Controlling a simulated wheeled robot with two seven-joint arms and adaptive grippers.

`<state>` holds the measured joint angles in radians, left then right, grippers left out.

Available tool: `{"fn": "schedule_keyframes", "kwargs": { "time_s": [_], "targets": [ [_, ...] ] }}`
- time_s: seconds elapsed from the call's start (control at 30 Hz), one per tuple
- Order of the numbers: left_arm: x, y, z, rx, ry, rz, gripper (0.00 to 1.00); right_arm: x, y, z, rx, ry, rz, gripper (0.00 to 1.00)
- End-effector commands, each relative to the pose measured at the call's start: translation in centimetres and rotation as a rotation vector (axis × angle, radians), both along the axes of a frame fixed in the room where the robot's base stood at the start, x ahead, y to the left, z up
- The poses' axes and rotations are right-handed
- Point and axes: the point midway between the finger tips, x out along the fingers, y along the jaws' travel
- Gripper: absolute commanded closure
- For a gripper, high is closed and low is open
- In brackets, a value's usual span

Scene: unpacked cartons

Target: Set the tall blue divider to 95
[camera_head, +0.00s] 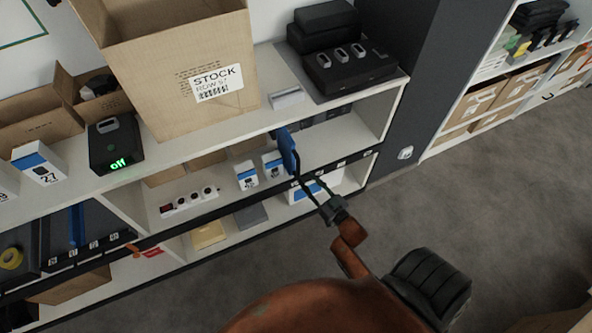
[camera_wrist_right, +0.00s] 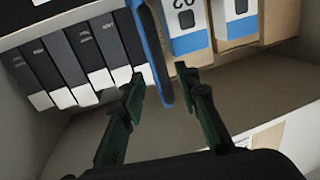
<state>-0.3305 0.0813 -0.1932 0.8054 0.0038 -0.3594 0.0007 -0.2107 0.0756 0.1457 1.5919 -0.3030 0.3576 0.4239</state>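A tall blue divider (camera_head: 287,150) stands upright on the middle shelf, near its right part; it also shows in the right wrist view (camera_wrist_right: 150,45), tilted in the picture. My right gripper (camera_head: 299,181) is in front of its lower end. In the right wrist view the dark green fingers (camera_wrist_right: 160,90) are apart, one on each side of the divider's lower end, with gaps visible. I cannot tell whether the divider is between the fingertips or just beyond them. The 95 mark is too small to read. My left gripper is not in view.
White cartons with blue bands (camera_wrist_right: 188,28) stand right of the divider in the wrist view; dark boxes with white ends (camera_wrist_right: 75,60) stand left. A black strip with small labels (camera_head: 345,163) runs along the shelf edge. A STOCK carton (camera_head: 180,75) stands above. Grey floor (camera_head: 490,210) is clear at right.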

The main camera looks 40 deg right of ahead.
Motion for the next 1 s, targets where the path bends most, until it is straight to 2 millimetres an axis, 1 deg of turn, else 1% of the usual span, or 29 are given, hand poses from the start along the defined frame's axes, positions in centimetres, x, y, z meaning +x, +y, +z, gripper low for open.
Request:
{"fn": "schedule_keyframes", "kwargs": {
  "time_s": [0.2,0.4,0.57,0.8,1.0],
  "targets": [
    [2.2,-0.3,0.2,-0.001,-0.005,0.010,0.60,3.5,-0.2,-0.3,-0.001,0.003,0.001,0.70],
    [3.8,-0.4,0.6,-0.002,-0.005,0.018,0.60,6.0,-0.4,-0.3,0.000,0.005,0.000,0.70],
    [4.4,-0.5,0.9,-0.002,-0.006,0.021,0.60,6.8,-0.4,-0.2,0.000,0.006,0.000,0.70],
    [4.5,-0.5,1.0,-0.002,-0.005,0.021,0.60,6.9,-0.4,-0.2,0.000,0.005,-0.001,0.70],
    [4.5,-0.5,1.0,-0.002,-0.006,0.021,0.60,6.9,-0.4,-0.2,0.000,0.006,-0.001,0.83]
  ]
}}
